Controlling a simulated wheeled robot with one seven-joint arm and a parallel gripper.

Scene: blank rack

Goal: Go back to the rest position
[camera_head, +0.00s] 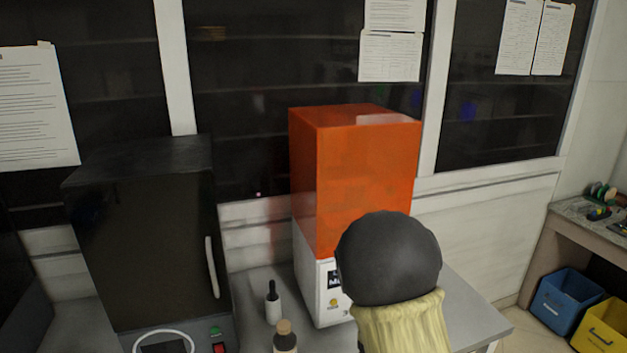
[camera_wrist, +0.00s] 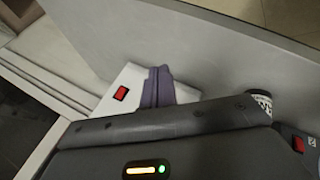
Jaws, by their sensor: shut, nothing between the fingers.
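In the wrist view my gripper (camera_wrist: 157,86) shows as two purple-grey fingers side by side, shut with nothing between them. They are in front of a white housing with a red switch (camera_wrist: 120,93); whether they touch it I cannot tell. In the head view my arm (camera_head: 390,262), a dark rounded joint with a yellowish sleeve, stands in front of the machine with the orange top (camera_head: 355,180) and white base. The gripper itself does not show in the head view.
A black cabinet (camera_head: 140,240) with a pale handle stands at left. A dropper bottle (camera_head: 273,305) and a brown bottle (camera_head: 285,340) stand on the grey table (camera_head: 475,315) between cabinet and arm. Blue (camera_head: 568,305) and yellow (camera_head: 603,328) bins are at lower right.

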